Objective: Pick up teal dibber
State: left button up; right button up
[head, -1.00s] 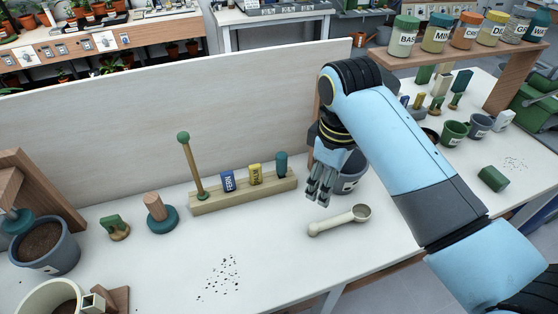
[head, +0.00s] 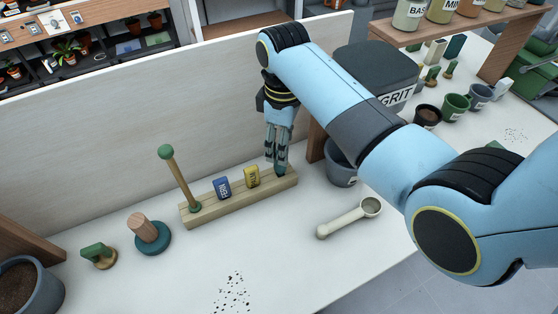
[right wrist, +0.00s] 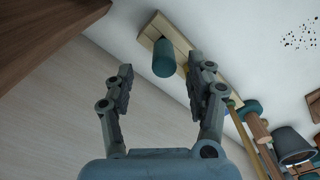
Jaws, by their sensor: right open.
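The teal dibber (right wrist: 163,57) is a short rounded teal cylinder standing at the right end of a wooden rack (head: 236,203). In the right wrist view it shows just beyond and between the open fingertips. My right gripper (head: 277,164) points down over that end of the rack in the head view and hides most of the dibber; a little teal (head: 281,171) shows at its tips. The right gripper is open, and whether a finger touches the dibber cannot be told. My left gripper is not in view.
The rack also holds a blue packet (head: 222,187), a yellow packet (head: 252,176) and a green-knobbed stick (head: 179,178). A pale board (head: 130,130) stands behind. A grey pot (head: 340,165) is close right, with a cream scoop (head: 348,218) in front. The front table is mostly clear.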

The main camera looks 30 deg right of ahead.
aim_at(280, 168)
jog(key=f, duration=0.6)
jog(key=shift+s+a+f, duration=0.1)
jog(key=shift+a+f, duration=0.1)
jog(key=shift+a, duration=0.05)
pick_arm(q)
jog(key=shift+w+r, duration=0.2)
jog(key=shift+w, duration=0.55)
pick_arm(e)
jog(key=c, duration=0.4)
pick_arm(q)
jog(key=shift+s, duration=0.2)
pick_arm(e)
jog(key=c, duration=0.7)
jog(key=shift+r, duration=0.1)
